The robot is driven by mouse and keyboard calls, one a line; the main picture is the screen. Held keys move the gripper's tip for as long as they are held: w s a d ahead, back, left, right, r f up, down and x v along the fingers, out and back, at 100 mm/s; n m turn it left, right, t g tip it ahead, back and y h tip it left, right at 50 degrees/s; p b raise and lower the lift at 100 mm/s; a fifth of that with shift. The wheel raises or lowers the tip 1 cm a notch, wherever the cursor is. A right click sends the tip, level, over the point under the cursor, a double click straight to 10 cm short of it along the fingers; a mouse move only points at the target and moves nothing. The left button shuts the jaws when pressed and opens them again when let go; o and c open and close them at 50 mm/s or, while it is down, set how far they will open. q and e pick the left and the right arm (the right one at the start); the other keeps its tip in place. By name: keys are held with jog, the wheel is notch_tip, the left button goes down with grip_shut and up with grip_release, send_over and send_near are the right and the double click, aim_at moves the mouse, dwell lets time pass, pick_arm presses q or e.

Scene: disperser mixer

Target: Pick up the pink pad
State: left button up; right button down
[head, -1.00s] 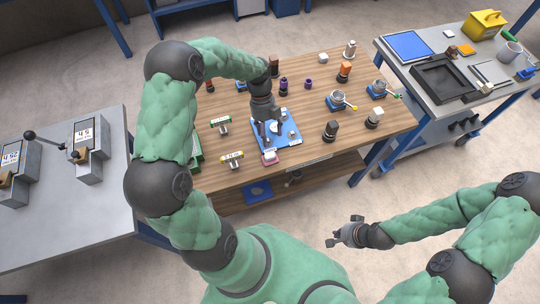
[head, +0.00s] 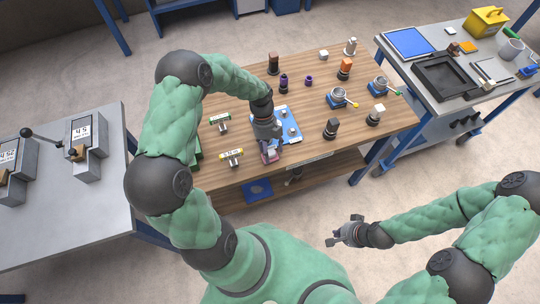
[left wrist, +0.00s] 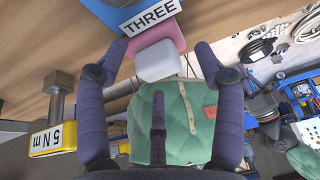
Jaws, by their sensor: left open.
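The pink pad (left wrist: 150,38) sits at the near edge of the blue tray (left wrist: 97,10), beside a label reading THREE (left wrist: 150,14). A pale grey-white block (left wrist: 158,63) shows directly in front of the pink pad. In the head view the pink pad (head: 270,157) is partly hidden by my left gripper (head: 268,148). My left gripper is open and empty; in the left wrist view its side fingers (left wrist: 160,52) are on either side of the pad and block. I cannot tell if they touch. My right gripper (head: 343,231) appears open and empty, off the table's front.
On the wooden table (head: 310,165) a yellow-labelled stand (head: 232,156) is left of the tray, also in the left wrist view (left wrist: 55,138). A green-labelled stand (head: 220,122) is behind it.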

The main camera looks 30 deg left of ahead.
aim_at(269, 151)
pick_arm(q)
jog(key=c, duration=1.3)
jog(key=shift+r, duration=0.1)
notch_tip(269, 151, up, 18)
jog(key=p, duration=0.3)
